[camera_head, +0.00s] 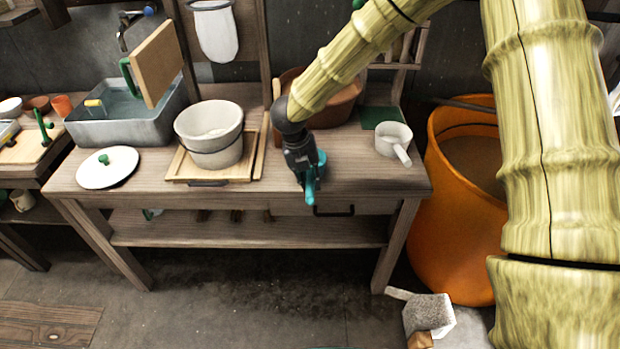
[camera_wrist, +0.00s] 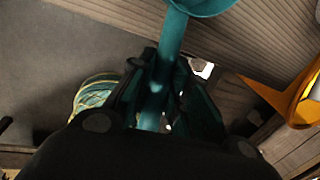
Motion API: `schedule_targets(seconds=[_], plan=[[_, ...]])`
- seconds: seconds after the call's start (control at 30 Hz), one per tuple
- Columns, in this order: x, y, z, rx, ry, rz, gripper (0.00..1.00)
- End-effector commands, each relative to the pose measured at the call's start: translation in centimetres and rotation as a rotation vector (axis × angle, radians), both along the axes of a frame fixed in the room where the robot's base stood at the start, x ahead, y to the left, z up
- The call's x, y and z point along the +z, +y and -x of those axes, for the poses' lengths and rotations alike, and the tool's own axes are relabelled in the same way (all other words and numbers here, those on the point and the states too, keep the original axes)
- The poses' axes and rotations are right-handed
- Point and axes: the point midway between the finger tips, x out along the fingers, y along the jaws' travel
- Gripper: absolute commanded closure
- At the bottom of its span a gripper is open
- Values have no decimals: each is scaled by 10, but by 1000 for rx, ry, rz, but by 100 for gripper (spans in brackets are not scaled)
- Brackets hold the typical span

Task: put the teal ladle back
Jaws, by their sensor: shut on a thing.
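The teal ladle (camera_head: 310,190) is in my gripper (camera_head: 308,172) over the front edge of the wooden workbench, right of its middle. My gripper is shut on the ladle's handle. In the wrist view the teal handle (camera_wrist: 168,50) runs between the fingers of my gripper (camera_wrist: 165,80), and part of the round bowl (camera_wrist: 205,4) shows at the top edge. My gripper hides much of the ladle in the head view.
The workbench (camera_head: 370,178) holds a grey bucket (camera_head: 210,135) on a wooden tray, a white lid (camera_head: 107,167), a brown basin (camera_head: 340,108) and a white handled pot (camera_head: 392,138). An orange tub (camera_head: 455,220) stands to the right. A grey block-like thing (camera_head: 428,312) lies on the floor.

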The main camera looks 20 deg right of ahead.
Motion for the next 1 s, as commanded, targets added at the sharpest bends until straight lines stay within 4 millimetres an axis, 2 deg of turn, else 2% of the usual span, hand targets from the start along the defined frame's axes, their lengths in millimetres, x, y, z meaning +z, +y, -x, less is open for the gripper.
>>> schedule_targets(seconds=[0.03, 0.1, 0.13, 0.43, 0.57, 0.67, 1.0], plan=[[-1, 0, 0, 0, 0, 0, 76], [0, 0, 0, 0, 0, 0, 63], [0, 0, 0, 0, 0, 0, 60], [0, 0, 0, 0, 0, 0, 60], [7, 1, 0, -1, -1, 0, 60], [18, 3, 0, -2, -1, 0, 60], [78, 17, -1, -1, -3, -2, 60]])
